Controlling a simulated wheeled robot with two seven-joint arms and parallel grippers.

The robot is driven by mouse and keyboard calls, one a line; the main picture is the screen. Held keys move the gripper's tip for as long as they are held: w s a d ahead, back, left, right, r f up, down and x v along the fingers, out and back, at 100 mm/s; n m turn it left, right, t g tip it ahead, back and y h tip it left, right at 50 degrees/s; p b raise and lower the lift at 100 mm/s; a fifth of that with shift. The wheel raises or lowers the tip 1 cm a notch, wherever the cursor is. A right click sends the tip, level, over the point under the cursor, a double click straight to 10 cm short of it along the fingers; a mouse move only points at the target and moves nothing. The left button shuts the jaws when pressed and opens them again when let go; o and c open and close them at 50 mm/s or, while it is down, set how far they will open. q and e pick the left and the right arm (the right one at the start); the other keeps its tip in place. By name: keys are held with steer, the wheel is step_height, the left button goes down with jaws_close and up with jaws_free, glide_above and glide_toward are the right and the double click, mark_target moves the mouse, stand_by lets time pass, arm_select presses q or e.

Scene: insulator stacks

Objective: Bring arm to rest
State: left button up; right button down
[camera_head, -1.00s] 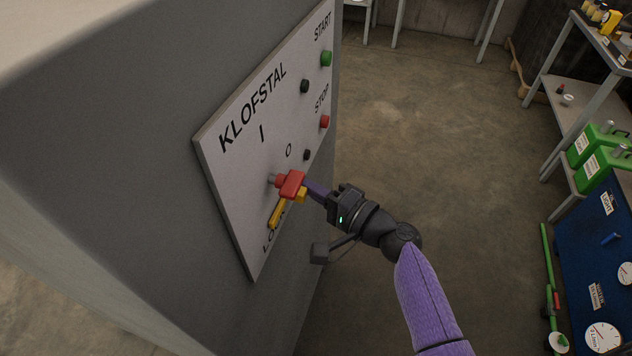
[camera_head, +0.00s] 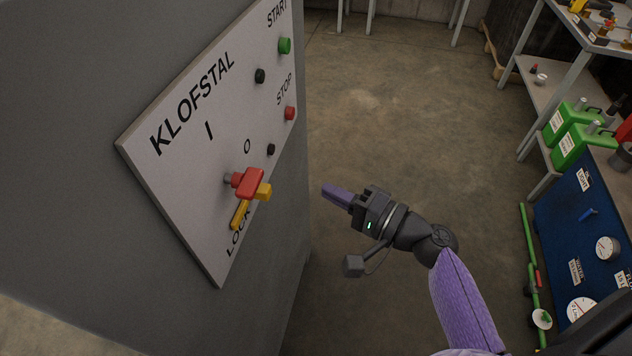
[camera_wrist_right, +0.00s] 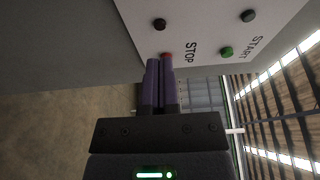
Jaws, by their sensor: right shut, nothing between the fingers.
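My right gripper (camera_head: 334,193) is clear of the panel, to the right of it in the head view, with free floor behind it. Its purple fingers are shut together with nothing between them, as the right wrist view (camera_wrist_right: 160,85) also shows. The white panel (camera_head: 190,190) marked KLOFSTAL carries a red rotary handle (camera_head: 249,182) with a yellow part (camera_head: 241,213) below it, by the word LOCK. My gripper does not touch the handle. My left gripper is not in view.
The panel sits on a large grey cabinet (camera_head: 70,220). It has a green START button (camera_head: 285,46) and a red STOP button (camera_head: 290,113). A shelf with green canisters (camera_head: 572,130) and a blue unit with gauges (camera_head: 590,225) stand at the right. The floor between is clear.

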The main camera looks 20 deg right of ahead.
stand_by(0.4)
steer(key=s+f+n+g+h, duration=0.1)
steer(key=s+f+g+h, duration=0.25)
steer(key=f, duration=0.85)
steer(key=s+f+n+g+h, duration=0.1)
steer(key=s+f+g+h, duration=0.25)
steer(key=f, duration=0.85)
steer(key=s+f+n+g+h, duration=0.1)
steer(key=s+f+n, duration=0.3)
steer(key=s, duration=0.4)
steer(key=s+d+f+n+g+h, duration=0.1)
steer(key=s+f+n+g, duration=0.2)
steer(key=s, duration=0.6)
steer(key=s+d+f+n+g+h+b, duration=0.1)
steer(key=s+f+n+g, duration=0.2)
steer(key=s+f, duration=0.4)
steer(key=shift+s+d+f+n+h, duration=0.25)
steer(key=shift+s+n+h, duration=0.15)
steer(key=shift+s+n, duration=0.65)
steer(key=shift+s+m, duration=0.15)
steer(key=shift+m, duration=0.2)
